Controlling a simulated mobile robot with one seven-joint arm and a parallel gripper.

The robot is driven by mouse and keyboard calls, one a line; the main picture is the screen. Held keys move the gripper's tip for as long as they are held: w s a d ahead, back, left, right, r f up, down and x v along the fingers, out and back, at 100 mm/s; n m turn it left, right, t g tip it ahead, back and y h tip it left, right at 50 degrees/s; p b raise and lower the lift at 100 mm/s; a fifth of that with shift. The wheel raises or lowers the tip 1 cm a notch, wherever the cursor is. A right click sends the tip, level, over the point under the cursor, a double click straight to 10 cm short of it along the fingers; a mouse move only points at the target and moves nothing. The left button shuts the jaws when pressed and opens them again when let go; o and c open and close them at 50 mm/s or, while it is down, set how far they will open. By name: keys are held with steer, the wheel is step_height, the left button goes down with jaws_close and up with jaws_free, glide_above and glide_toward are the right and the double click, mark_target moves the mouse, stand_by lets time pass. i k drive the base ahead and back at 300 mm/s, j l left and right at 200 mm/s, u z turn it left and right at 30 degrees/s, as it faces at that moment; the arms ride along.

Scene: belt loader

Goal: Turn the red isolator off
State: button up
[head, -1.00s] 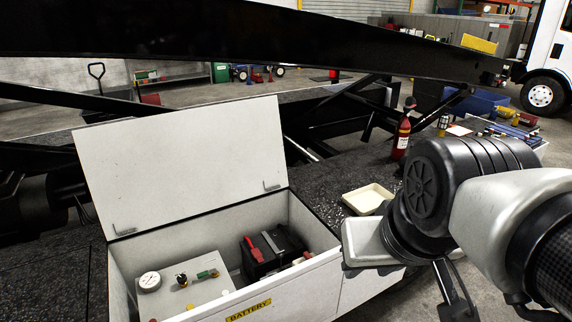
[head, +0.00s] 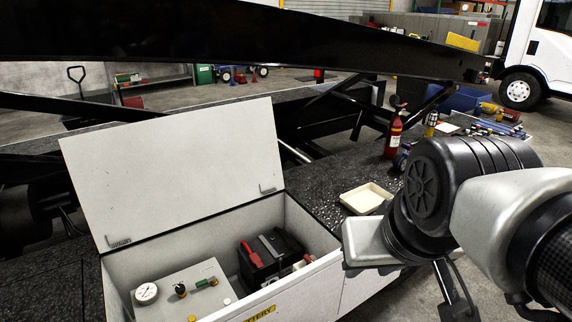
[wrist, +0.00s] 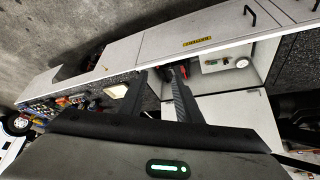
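A white box with its lid raised (head: 175,175) stands open in the head view. Inside it, a black battery (head: 277,256) carries a red part (head: 250,255) on its left side, and a smaller red piece shows at its right. I cannot tell which red part is the isolator. In the wrist view a red part (wrist: 181,72) shows near the tip of one finger, apparently inside the box. My gripper (wrist: 160,80) is open with nothing between its fingers. In the head view, my own arm at right hides most of the gripper, which is away from the battery.
A grey panel with a gauge (head: 146,293) and small knobs sits left of the battery. A cream tray (head: 366,198) and a red extinguisher (head: 394,134) stand on the dark deck. A long black beam (head: 250,45) crosses above the box.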

mark_target(306, 259)
steer(key=i, duration=0.6)
steer(key=i+l+u, duration=0.35)
steer(key=l+u, duration=0.15)
steer(key=l, duration=0.15)
steer(key=i+l+u, duration=0.1)
steer(key=l+u, duration=0.15)
steer(key=l, duration=0.15)
steer(key=i+l+u, duration=0.1)
steer(key=l+u, duration=0.15)
steer(key=l, duration=0.15)
